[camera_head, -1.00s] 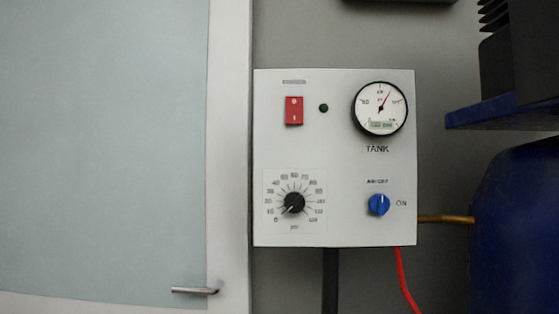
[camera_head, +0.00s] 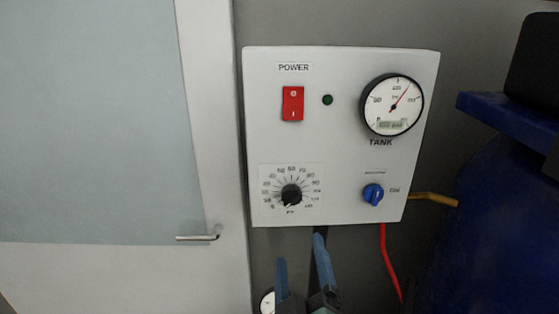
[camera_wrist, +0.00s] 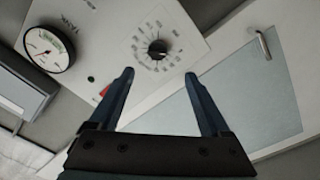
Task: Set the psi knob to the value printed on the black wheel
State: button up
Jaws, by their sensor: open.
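The psi knob (camera_head: 291,194) is black and round, at the lower left of the panel, inside a printed dial of numbers. Its pointer is at the lower left, near the dial's low end. It also shows in the wrist view (camera_wrist: 157,49), just beyond and between my fingertips. My gripper (camera_head: 300,250) is open and empty, its blue fingers below the panel's lower edge in the head view. It also shows in the wrist view (camera_wrist: 159,76), with clear space between the fingers. I cannot make out a black wheel with a printed value in either view.
The white panel (camera_head: 345,180) carries a red power switch (camera_head: 292,104), a green light (camera_head: 327,100), a TANK gauge (camera_head: 392,104) and a blue knob (camera_head: 373,194). A door handle (camera_head: 199,237) sticks out at left. A blue tank (camera_head: 480,220) stands right.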

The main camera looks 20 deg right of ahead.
aim_at(293, 202)
jog(key=p+x, duration=0.1)
jog(key=x, duration=0.3)
jog(key=p+x, duration=0.2)
jog(key=x, duration=0.3)
jog(key=r+p+x, duration=0.1)
jog(key=x, duration=0.3)
jog(key=shift+w+p, duration=0.25)
jog(key=shift+p, duration=0.05)
grip_shut()
